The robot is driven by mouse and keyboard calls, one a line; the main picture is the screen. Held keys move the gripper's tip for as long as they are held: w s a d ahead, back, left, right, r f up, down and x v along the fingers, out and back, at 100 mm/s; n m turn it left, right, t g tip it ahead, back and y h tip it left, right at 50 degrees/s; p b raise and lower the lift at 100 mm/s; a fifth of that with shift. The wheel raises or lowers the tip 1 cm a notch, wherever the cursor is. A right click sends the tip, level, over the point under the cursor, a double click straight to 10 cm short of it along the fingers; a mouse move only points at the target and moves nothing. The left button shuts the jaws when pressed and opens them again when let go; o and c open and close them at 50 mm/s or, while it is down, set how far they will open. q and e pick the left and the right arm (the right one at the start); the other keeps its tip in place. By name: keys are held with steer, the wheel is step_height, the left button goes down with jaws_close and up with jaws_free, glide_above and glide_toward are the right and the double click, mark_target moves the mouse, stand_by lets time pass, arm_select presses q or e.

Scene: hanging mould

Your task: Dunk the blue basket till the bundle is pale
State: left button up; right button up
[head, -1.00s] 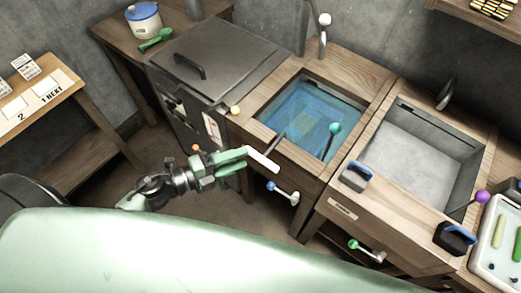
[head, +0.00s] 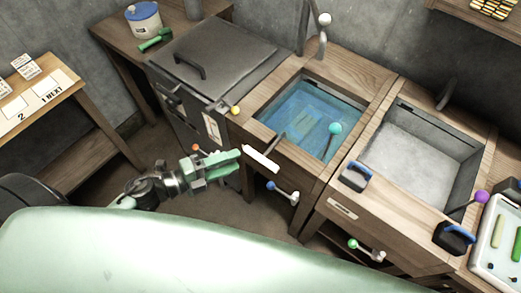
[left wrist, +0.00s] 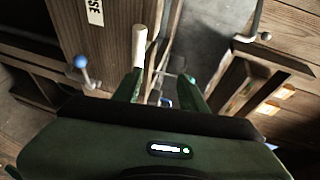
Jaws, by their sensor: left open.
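The basin (head: 345,97) holds blue water (head: 290,104). A faint yellow-green shape (head: 305,124), perhaps the bundle in its basket, shows blurred under the surface; its paleness is hard to judge. A white handle (head: 261,158) on a dark rod sticks out over the basin's front edge. My left gripper (head: 240,158) is open just left of this handle, in front of the cabinet. In the left wrist view, the handle (left wrist: 138,48) stands beyond the left fingertip, and nothing is clamped between the fingers (left wrist: 161,88). My right gripper is out of view.
A teal-knobbed lever (head: 334,129) stands at the basin's right. A lidded dark metal box (head: 215,60) is at left. Knobbed cranks (head: 283,192) jut from the front.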

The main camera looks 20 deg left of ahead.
arm_select(q)
steer(key=b+v, duration=0.1)
steer(key=v, duration=0.6)
steer(key=shift+r, duration=0.1)
